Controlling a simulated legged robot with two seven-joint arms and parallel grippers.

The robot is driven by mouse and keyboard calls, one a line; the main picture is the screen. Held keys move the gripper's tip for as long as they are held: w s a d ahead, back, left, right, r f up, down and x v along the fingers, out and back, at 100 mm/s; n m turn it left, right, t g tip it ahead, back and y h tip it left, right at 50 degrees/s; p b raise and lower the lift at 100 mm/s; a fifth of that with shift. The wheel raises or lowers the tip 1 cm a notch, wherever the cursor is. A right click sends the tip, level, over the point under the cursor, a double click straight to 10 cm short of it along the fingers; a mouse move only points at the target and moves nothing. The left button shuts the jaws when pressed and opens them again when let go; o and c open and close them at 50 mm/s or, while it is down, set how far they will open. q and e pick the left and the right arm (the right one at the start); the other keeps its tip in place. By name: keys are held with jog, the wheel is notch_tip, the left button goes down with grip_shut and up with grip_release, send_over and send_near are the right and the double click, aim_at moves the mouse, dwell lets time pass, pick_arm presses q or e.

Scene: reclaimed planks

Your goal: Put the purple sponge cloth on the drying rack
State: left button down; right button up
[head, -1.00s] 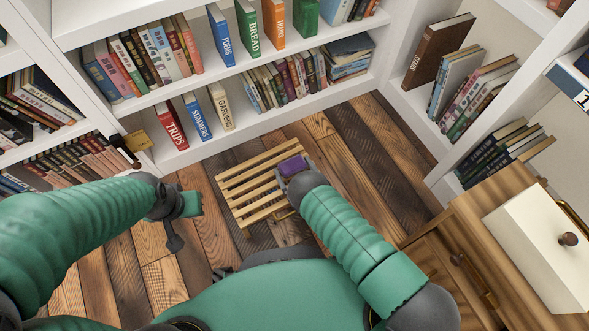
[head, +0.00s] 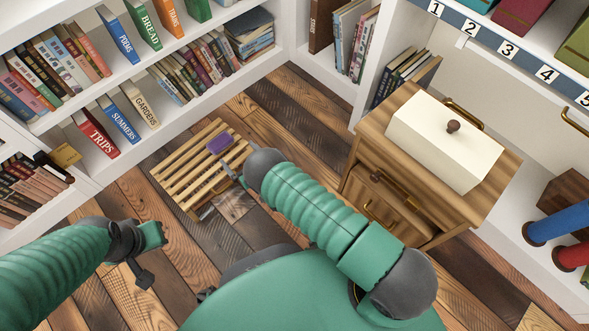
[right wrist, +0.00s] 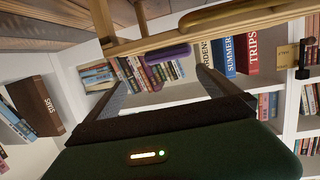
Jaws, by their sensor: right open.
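The purple sponge cloth (head: 219,144) lies on the slats of the wooden drying rack (head: 187,180), near its far right end. The rack stands low in front of the bookshelves. My right gripper (head: 232,173) is open, just to the near right of the cloth and apart from it. In the right wrist view the cloth (right wrist: 168,53) shows beyond the open, empty fingers (right wrist: 157,78), beside a wooden rail of the rack (right wrist: 190,38). My left gripper (head: 148,256) is off the rack to its near left; its jaws are unclear.
White bookshelves (head: 185,112) stand behind the rack. A wooden cabinet (head: 385,195) with a cream lidded box (head: 445,140) on top stands right of my right arm. Bare plank floor (head: 290,110) lies between rack and cabinet.

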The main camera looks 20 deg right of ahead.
jog(key=w+d+r+m+g+h, duration=0.2)
jog(key=d+r+g, duration=0.15)
jog(key=r, duration=0.45)
jog(key=s+d+r+g+h, duration=0.1)
jog(key=s+d+r+g, duration=0.2)
jog(key=s+d+r, duration=0.4)
jog(key=s+d+r+g, duration=0.1)
jog(key=s+r, duration=0.3)
jog(key=s, duration=0.7)
jog(key=s+d+r+g, duration=0.1)
jog(key=s+r+g, duration=0.3)
jog(key=s, duration=0.8)
jog(key=shift+r+m+g, duration=0.3)
jog(key=shift+r+g, duration=0.05)
jog(key=shift+r, duration=0.25)
